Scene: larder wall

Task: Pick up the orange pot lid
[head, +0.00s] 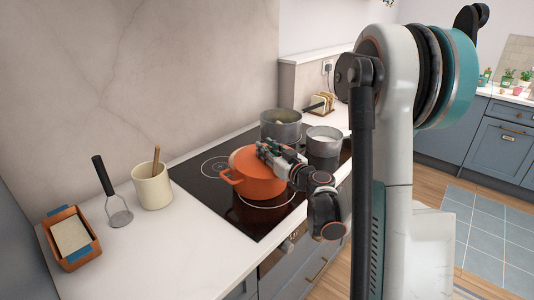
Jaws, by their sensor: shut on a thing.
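The orange pot lid (243,158) sits on an orange pot (255,187) on the black cooktop. My gripper (262,151) is at the top of the lid, reaching in from the right. It is shut on the lid, though the fingertips and the lid's knob are too small and covered to make out clearly. The right part of the lid is hidden behind my gripper and wrist. I see no clear gap between lid and pot.
A grey saucepan (281,131) stands behind the pot, and a tall grey pot (323,146) stands to its right. A cream crock (152,187), a masher (111,195) and an orange dish (68,236) are on the left counter. The front counter (160,255) is clear.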

